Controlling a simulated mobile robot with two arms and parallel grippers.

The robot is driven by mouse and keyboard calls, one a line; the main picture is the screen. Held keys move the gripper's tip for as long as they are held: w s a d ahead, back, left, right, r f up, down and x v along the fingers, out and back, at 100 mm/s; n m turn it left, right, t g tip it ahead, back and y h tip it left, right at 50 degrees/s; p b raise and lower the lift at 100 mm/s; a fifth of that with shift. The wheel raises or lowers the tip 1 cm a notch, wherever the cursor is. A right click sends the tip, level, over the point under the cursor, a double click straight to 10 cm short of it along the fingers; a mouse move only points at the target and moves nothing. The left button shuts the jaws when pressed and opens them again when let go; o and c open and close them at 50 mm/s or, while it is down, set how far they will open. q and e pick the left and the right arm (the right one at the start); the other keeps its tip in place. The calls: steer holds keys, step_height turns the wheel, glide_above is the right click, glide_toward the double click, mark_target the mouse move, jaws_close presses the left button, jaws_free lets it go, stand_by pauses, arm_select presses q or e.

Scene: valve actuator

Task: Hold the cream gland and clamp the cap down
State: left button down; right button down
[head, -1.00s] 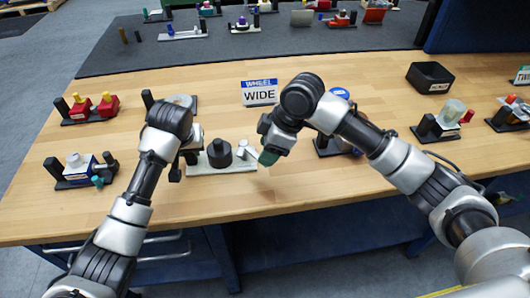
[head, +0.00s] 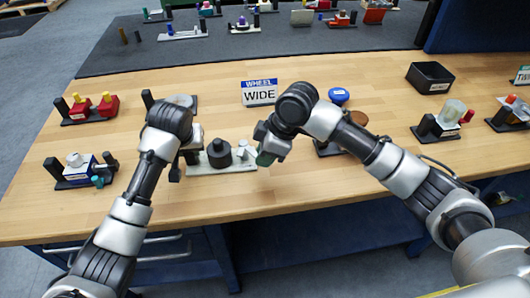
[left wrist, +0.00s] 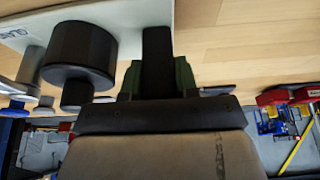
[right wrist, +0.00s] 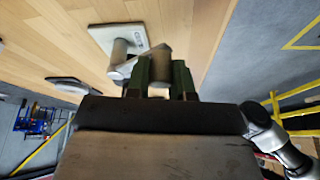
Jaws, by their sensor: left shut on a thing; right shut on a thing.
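The cream gland (head: 228,168) is a pale base plate on the bench in the head view, carrying a black stepped cylinder (head: 220,154). In the left wrist view its plate (left wrist: 103,12) is labelled, and the black cylinder (left wrist: 80,52) stands on it. My left gripper (left wrist: 157,75) is shut on a black upright post (left wrist: 158,50) at the plate's left end. My right gripper (right wrist: 160,76) is shut on a small greyish piece, mostly hidden between its green fingertips, beside a pale cylinder (right wrist: 121,50) at the plate's right end. I cannot make out a separate cap.
A sign reading WIDE (head: 260,92) stands behind the plate. A round grey-topped fixture (head: 182,101) is behind my left gripper. A blue-knobbed fixture (head: 338,96) is behind my right arm. A blue-and-white fixture (head: 78,172) stands left. The bench front is clear.

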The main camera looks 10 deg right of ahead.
arm_select(q)
steer(key=shift+f, duration=0.1)
arm_select(e)
steer(key=shift+s+a+m+t, duration=0.3)
steer(key=shift+a+m, duration=0.35)
steer(key=shift+m, duration=0.25)
steer(key=shift+s+a+m+t, duration=0.2)
steer(key=shift+a+m+t, duration=0.1)
steer(key=shift+a+m, duration=0.5)
steer(key=a+m, duration=0.1)
steer(key=m, duration=0.1)
steer(key=a+m+t+h, duration=0.1)
steer(key=m, duration=0.1)
steer(key=shift+s+a, duration=0.1)
steer(key=shift+a, duration=0.15)
steer(key=a+m, duration=0.1)
steer(key=m+h, duration=0.1)
steer(key=a+m, duration=0.1)
steer(key=shift+w+a+t+h, duration=0.3)
steer(key=shift+t, duration=0.1)
steer(key=shift+w+a+m+h, duration=0.4)
steer(key=shift+a+m, duration=0.15)
steer(key=shift+m, duration=0.45)
steer(key=shift+w+a+m+h, duration=0.35)
steer(key=shift+a+m, duration=0.15)
steer(key=shift+m, duration=0.5)
arm_select(q)
steer(key=shift+s+d, duration=0.1)
